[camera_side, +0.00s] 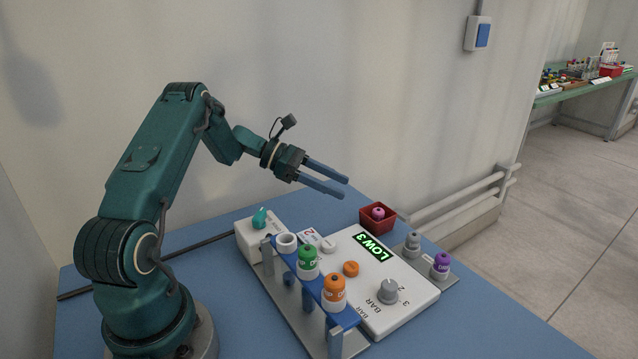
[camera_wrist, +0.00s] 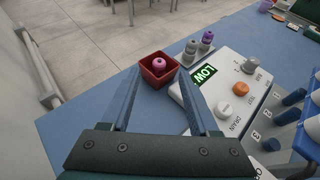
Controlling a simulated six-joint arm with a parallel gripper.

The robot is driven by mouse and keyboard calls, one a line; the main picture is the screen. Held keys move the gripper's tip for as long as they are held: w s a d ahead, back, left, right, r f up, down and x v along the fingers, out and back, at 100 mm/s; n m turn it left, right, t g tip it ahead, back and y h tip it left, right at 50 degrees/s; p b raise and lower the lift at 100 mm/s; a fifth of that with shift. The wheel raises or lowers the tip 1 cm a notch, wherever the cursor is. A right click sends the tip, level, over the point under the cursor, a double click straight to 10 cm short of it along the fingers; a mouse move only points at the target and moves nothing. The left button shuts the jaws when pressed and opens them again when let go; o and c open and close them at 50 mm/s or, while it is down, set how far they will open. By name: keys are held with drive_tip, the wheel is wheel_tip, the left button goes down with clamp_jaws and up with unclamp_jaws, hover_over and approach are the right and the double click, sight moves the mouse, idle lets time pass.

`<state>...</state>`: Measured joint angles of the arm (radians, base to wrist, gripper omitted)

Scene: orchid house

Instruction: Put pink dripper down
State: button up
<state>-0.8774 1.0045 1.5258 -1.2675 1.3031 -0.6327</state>
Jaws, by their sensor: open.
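The pink dripper (camera_side: 378,212) sits inside a small red box (camera_side: 378,225) on the blue table, behind the white control panel. In the wrist view the pink dripper (camera_wrist: 159,64) shows in the red box (camera_wrist: 146,77), just beyond my fingertips. My gripper (camera_side: 345,187) is open and empty, up and to the left of the box in the side view. In the wrist view my gripper (camera_wrist: 157,73) has its two fingers spread wide, and nothing is between them. The dripper's lower part is hidden by the box wall.
The white panel (camera_side: 405,292) shows "LOW 3" and has knobs. A blue rack (camera_side: 318,285) in front holds a green dripper (camera_side: 307,262) and an orange dripper (camera_side: 334,292). A purple dripper (camera_side: 441,265) stands on a grey plate at right. Table left of the box is clear.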

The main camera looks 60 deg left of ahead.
drive_tip(key=s+d+r+m+g+y, duration=0.2)
drive_tip(key=s+d+r+m, duration=0.1)
drive_tip(key=s+d+m, duration=0.2)
drive_tip(key=s+d+r+m+g+y, duration=0.2)
drive_tip(key=s+d+r+m, duration=0.1)
drive_tip(key=s+d+m, duration=0.3)
drive_tip(key=s+d+r+m+g+y, duration=0.2)
drive_tip(key=s+d+m, duration=0.3)
drive_tip(key=m, duration=0.3)
drive_tip(key=shift+s+d+r+m+g+y, duration=0.15)
drive_tip(key=shift+d+r+g, duration=0.05)
drive_tip(key=shift+d, duration=0.25)
drive_tip(key=shift+s+d+r+m+g+y, duration=0.15)
drive_tip(key=shift+d+r+g, duration=0.05)
drive_tip(key=shift+d, duration=0.2)
drive_tip(key=s+m+t+y, duration=0.1)
drive_tip(key=s+m, duration=0.1)
drive_tip(key=s+m+t+y, duration=0.1)
drive_tip(key=s+m, duration=0.1)
drive_tip(key=m, duration=0.1)
drive_tip(key=s+m+y, duration=0.1)
drive_tip(key=s+m, duration=0.1)
drive_tip(key=shift+a+f+t, duration=0.15)
drive_tip(key=shift+f+t, duration=0.05)
drive_tip(key=shift+t, duration=0.2)
drive_tip(key=shift+c, duration=0.3)
